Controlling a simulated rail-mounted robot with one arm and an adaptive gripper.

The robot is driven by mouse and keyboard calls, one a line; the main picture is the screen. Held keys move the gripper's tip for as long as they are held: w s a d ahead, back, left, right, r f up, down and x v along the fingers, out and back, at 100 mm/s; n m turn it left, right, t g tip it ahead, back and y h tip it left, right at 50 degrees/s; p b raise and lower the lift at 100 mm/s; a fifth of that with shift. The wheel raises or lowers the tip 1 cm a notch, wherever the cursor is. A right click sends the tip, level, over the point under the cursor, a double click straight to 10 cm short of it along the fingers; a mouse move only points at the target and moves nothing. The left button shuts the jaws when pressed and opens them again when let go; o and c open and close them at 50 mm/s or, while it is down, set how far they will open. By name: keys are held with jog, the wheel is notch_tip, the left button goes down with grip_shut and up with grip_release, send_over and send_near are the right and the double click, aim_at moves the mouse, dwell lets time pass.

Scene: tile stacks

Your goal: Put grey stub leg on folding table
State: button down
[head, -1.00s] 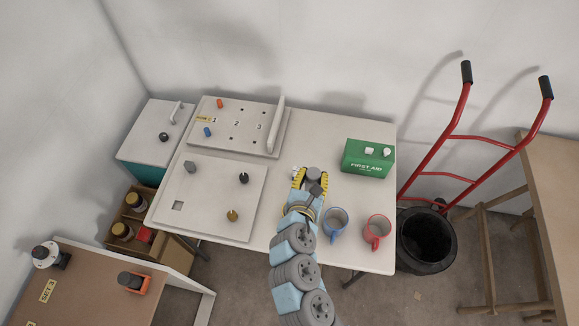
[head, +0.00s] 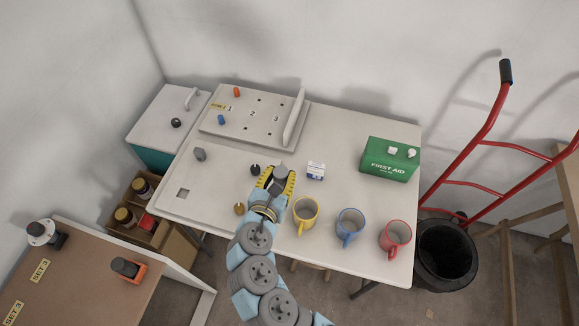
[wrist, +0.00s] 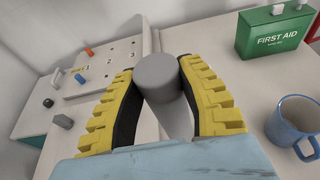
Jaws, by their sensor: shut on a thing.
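My gripper (head: 276,180) is shut on a grey cylindrical piece, which looks like the grey stub leg (head: 281,170). In the wrist view the leg (wrist: 162,78) stands between the yellow finger pads of my gripper (wrist: 165,100), its round grey end toward the camera. The white folding table (head: 340,120) lies below. The gripper is over the table near the right edge of a pale board (head: 215,192). Whether the leg's lower end touches anything is hidden.
A yellow mug (head: 305,214), blue mug (head: 350,226) and red mug (head: 396,238) stand along the front. A black knob (head: 255,169) and brass knob (head: 239,208) are close left of the gripper.

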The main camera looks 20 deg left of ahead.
jog(key=w+a+f, duration=0.3)
jog(key=w+f, duration=0.8)
jog(key=f, duration=0.1)
dwell(0.6)
jog(key=shift+f, duration=0.15)
jog(key=c, duration=0.7)
grip_release()
jog(key=shift+b+v, duration=0.6)
jog(key=shift+v, duration=5.4)
jog(key=shift+w, duration=0.1)
